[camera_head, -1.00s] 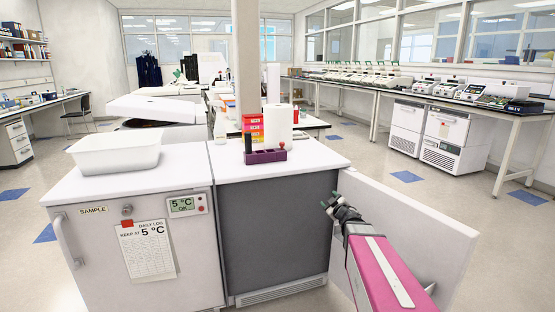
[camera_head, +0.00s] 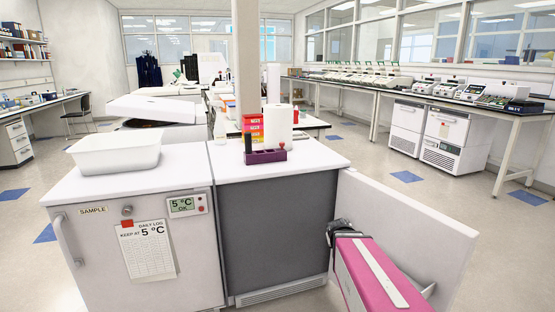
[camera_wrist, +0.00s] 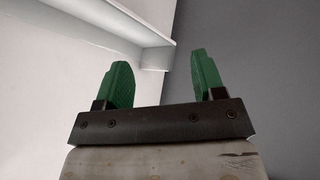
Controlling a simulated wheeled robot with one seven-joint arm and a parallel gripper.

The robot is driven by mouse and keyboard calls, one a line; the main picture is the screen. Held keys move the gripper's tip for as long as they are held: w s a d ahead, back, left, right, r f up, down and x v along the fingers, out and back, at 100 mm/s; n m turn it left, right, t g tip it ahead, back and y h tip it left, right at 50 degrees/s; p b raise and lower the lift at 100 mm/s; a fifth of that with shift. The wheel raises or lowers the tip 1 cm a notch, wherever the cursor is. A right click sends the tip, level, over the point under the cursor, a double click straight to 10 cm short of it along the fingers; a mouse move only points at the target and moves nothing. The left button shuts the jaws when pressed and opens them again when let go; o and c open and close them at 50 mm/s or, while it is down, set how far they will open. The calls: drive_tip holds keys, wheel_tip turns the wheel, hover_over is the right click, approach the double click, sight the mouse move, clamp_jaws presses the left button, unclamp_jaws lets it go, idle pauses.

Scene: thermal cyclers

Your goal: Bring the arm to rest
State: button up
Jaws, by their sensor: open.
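My gripper (camera_wrist: 164,82) shows in the wrist view with two green fingers standing apart and nothing between them. Beyond the fingers are a white panel with a ledge on the left and a dark grey surface on the right. In the head view my pink and white arm reaches up from the bottom right. Its dark wrist end is beside the grey front of the right cabinet (camera_head: 275,225), in front of the open white door (camera_head: 415,225). The fingers are hidden in the head view.
A white fridge (camera_head: 105,265) marked SAMPLE stands at left with a white tub (camera_head: 115,153) on top. A purple rack (camera_head: 265,156) and a paper roll (camera_head: 279,125) stand on the right cabinet's top. Open floor (camera_head: 500,240) lies to the right of the door.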

drive_tip(key=s+a+f+g+y, duration=0.1)
drive_tip(key=s+a+g, duration=0.2)
drive_tip(key=s, duration=0.3)
drive_tip(key=s+a+f+g+y, duration=0.2)
drive_tip(key=s+a+g, duration=0.1)
drive_tip(key=s, duration=0.4)
drive_tip(key=shift+s+a+m+g, duration=0.2)
drive_tip(key=shift+a+m+g, duration=0.2)
drive_tip(key=shift+g, duration=0.2)
drive_tip(key=shift+f, duration=0.1)
